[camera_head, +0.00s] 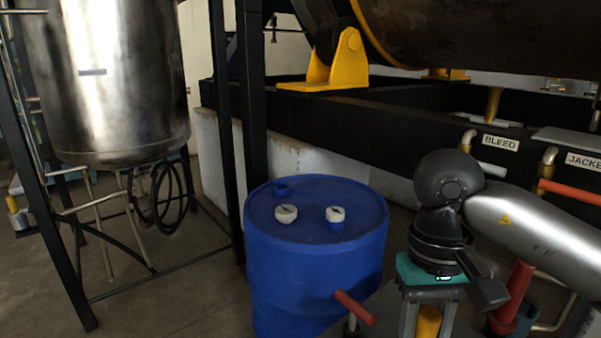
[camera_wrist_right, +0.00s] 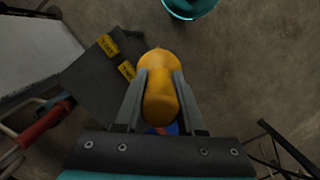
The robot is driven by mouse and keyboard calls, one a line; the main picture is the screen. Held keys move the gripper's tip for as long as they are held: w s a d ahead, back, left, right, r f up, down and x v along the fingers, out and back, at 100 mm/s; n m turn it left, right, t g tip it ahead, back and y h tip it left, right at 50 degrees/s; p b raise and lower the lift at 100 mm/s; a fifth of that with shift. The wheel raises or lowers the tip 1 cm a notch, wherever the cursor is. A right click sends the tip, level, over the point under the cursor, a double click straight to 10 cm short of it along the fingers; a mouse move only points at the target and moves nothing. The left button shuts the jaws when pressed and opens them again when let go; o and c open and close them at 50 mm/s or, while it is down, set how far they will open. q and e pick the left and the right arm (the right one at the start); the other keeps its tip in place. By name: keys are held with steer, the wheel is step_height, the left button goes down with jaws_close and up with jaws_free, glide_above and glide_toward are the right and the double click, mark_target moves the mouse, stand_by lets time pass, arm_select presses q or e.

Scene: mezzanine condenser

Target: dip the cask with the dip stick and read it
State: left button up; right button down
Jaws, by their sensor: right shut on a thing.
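The blue cask (camera_head: 317,270) stands upright on the floor in the middle of the head view. Its top carries two pale caps or bungs (camera_head: 286,214) (camera_head: 335,214) and a small dark blue fitting (camera_head: 281,190) at the back left. My right gripper (camera_head: 428,322) is to the right of the cask, pointing down. It is shut on a yellow-orange rounded thing (camera_wrist_right: 160,88), which sits between both fingers in the wrist view. I cannot tell whether this is the dip stick; its lower part is hidden. My left gripper is not in view.
A steel tank (camera_head: 105,90) stands on legs at the left. Dark posts rise behind the cask. A black frame with BLEED (camera_head: 500,143) and JACKET labels runs along the back right. A red bar (camera_head: 355,308) juts near the cask. A teal bucket (camera_wrist_right: 190,8) shows in the wrist view.

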mark_target(431, 315)
steer(key=shift+r+p, duration=0.3)
steer(key=shift+r, duration=0.35)
step_height(431, 315, up, 4)
steer(key=p, duration=0.3)
steer(key=shift+r, duration=0.1)
step_height(431, 315, up, 7)
steer(key=p, duration=0.5)
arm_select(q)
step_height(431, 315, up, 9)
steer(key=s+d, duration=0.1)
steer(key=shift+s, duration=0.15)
arm_select(e)
steer(key=shift+f, duration=0.3)
